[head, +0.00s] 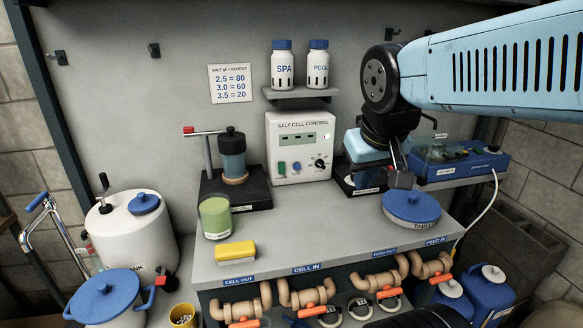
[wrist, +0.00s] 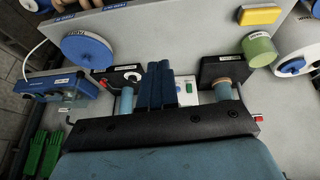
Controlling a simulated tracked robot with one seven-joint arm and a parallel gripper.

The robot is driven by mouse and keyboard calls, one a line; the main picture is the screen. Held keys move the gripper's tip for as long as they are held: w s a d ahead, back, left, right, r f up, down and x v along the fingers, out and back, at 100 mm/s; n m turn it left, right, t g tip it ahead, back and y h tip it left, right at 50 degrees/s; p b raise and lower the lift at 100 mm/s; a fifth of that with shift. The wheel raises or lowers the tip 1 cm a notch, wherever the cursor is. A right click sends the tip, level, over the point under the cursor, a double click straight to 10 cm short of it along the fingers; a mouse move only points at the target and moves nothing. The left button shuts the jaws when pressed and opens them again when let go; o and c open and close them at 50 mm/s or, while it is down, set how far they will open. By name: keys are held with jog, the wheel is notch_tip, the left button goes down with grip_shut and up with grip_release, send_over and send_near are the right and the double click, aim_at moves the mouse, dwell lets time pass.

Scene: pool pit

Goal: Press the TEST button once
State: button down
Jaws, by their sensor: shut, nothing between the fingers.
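The white SALT CELL CONTROL box (head: 300,147) stands at the back of the bench. It has a small display, a green button (head: 282,168), a blue button (head: 296,168) and a black knob (head: 320,165). The button labels are too small to read, so I cannot tell which control is TEST. My gripper (head: 399,180) is shut and empty, pointing down above the bench, right of the control box. In the wrist view its dark fingers (wrist: 162,84) are together and cover part of the white box (wrist: 188,91).
A black-based unit (head: 362,188) is partly hidden behind my gripper. A blue-lidded tub (head: 411,207) and a blue device (head: 465,167) are to the right. The black cell stand (head: 236,190), green cup (head: 215,218) and yellow sponge (head: 236,253) are left. The bench middle is clear.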

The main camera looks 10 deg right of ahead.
aim_at(297, 166)
jog(key=w+d+f+n+g+h, duration=0.25)
jog(key=w+d+f+h, duration=0.2)
jog(key=w, duration=0.25)
jog(key=w+d+f+n+g+h, duration=0.1)
jog(key=w+d+f+n+h, duration=0.25)
jog(key=w+h, duration=0.3)
jog(key=w+a+f+n+t, duration=0.3)
jog(key=w+f, duration=0.1)
jog(key=w, duration=0.1)
jog(key=w+a+f+n+t, duration=0.3)
jog(key=w+f, duration=0.1)
jog(key=w, duration=0.2)
jog(key=w+a+f+n+t+y, duration=0.1)
jog(key=w+a+f+n+t, duration=0.2)
jog(key=w, duration=0.3)
jog(key=shift+a+f+t, duration=0.25)
jog(key=shift+a+f, duration=0.15)
jog(key=shift+f, duration=0.15)
jog(key=shift+w, duration=4.35)
jog(key=shift+w, duration=0.1)
jog(key=shift+w+r, duration=0.1)
jog(key=shift+w, duration=0.2)
